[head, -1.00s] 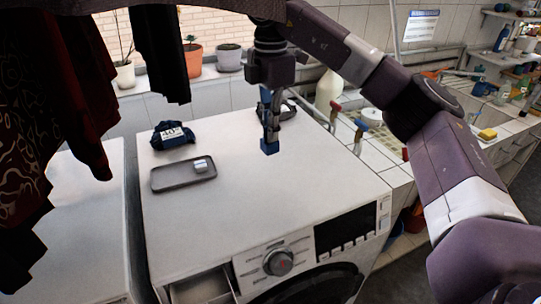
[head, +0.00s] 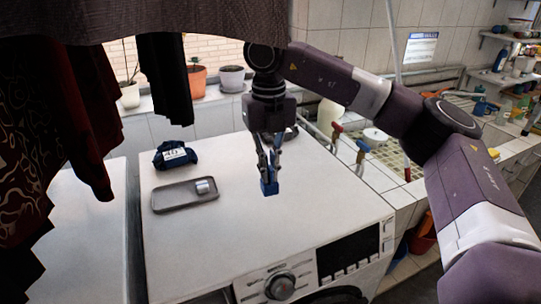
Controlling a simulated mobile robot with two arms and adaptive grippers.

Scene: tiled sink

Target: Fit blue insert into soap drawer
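My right gripper (head: 269,178) points down above the top of the white washing machine (head: 225,235). Its fingers are closed on a small blue insert (head: 269,188), which hangs above the machine top. The soap drawer (head: 215,297) is at the machine's front left, at the bottom edge of the picture; only a small part of it shows. My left gripper is not in view.
A grey tray (head: 170,198) with a small whitish item (head: 205,187) lies on the machine top. A dark blue bundle with a white label (head: 174,155) lies behind it. Dark clothes (head: 95,120) hang at the left. The machine top's front is clear.

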